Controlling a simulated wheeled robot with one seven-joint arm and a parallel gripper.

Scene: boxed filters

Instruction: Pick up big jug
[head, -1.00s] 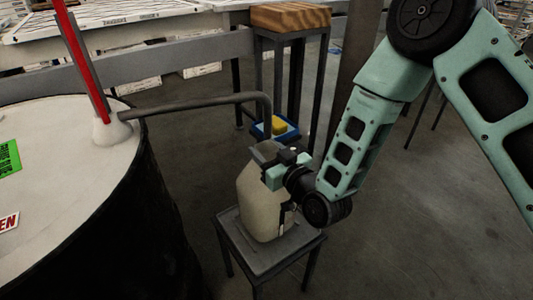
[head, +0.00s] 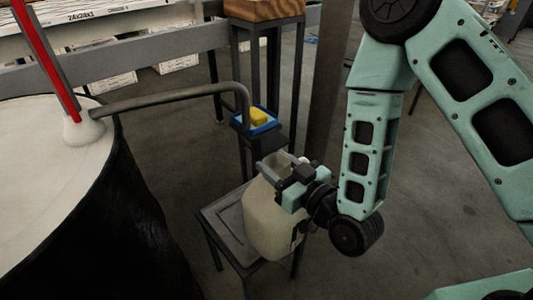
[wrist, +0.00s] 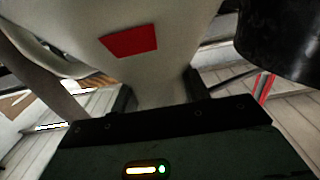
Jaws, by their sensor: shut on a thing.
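The big jug (head: 268,225) is off-white and stands upright at the right part of a small grey stool (head: 222,215) in the head view. My gripper (head: 281,173) is shut on the jug near its top, coming from the right. In the wrist view the jug (wrist: 180,30) fills the upper middle, with a red patch on its side, between the dark fingers. I cannot tell whether the jug's base touches the stool; its lower right side reaches past the stool's edge.
A large dark drum (head: 110,225) with a pale top stands at left. Its bent grey pipe (head: 175,100) ends above and left of the jug. A blue tray with a yellow sponge (head: 258,117) sits behind. A dark post (head: 327,80) stands behind my arm. Floor at right is clear.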

